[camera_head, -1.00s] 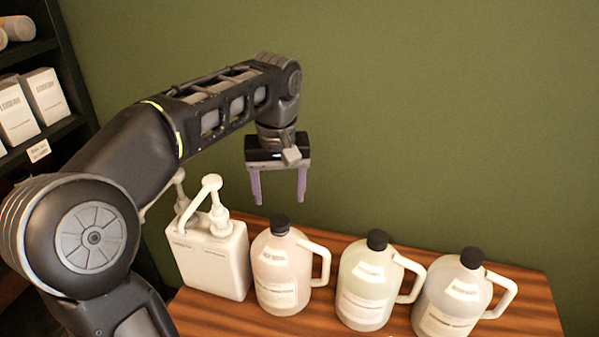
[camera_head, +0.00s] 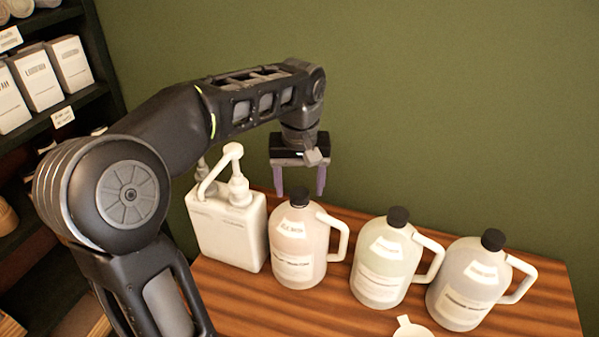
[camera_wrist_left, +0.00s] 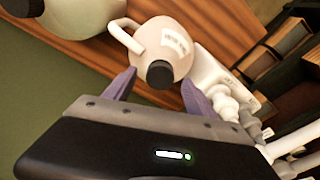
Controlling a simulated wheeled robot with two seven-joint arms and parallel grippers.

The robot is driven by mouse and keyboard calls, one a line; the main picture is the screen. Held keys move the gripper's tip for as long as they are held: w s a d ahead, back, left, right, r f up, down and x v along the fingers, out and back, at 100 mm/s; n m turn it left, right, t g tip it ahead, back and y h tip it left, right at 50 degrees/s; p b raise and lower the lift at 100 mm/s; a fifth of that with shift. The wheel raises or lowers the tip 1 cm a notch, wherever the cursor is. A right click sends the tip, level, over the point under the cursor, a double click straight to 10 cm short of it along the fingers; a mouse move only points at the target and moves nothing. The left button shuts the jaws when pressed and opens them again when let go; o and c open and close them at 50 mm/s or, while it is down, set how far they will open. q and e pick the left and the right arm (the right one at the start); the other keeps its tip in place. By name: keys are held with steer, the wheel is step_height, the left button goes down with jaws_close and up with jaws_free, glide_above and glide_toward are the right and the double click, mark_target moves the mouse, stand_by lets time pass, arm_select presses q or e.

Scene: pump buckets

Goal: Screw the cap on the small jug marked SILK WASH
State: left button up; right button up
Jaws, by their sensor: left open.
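The jug (camera_head: 296,256) that appears to be marked SILK WASH is pale pink with a white handle on its right. It stands upright on the wooden table, and also shows in the left wrist view (camera_wrist_left: 169,45). A black cap (camera_head: 299,196) sits on its neck; how tightly it is screwed cannot be told. My left gripper (camera_head: 300,191) points down, open, with its purple fingers apart at the cap. In the left wrist view the cap (camera_wrist_left: 160,75) lies between the finger tips, with gaps at both sides. My right gripper is not in view.
A white pump container (camera_head: 228,235) stands close on the left. A pale green jug (camera_head: 383,268) and a greyish jug (camera_head: 468,290) stand to the right, both with black caps. A white object (camera_head: 411,329) is cut off at the bottom. The green wall (camera_head: 450,90) is behind.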

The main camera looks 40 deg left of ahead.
arm_select(q)
steer(key=shift+f, duration=0.5)
steer(key=shift+c, duration=0.2)
steer(key=c, duration=1.3)
steer(key=shift+c, duration=0.4)
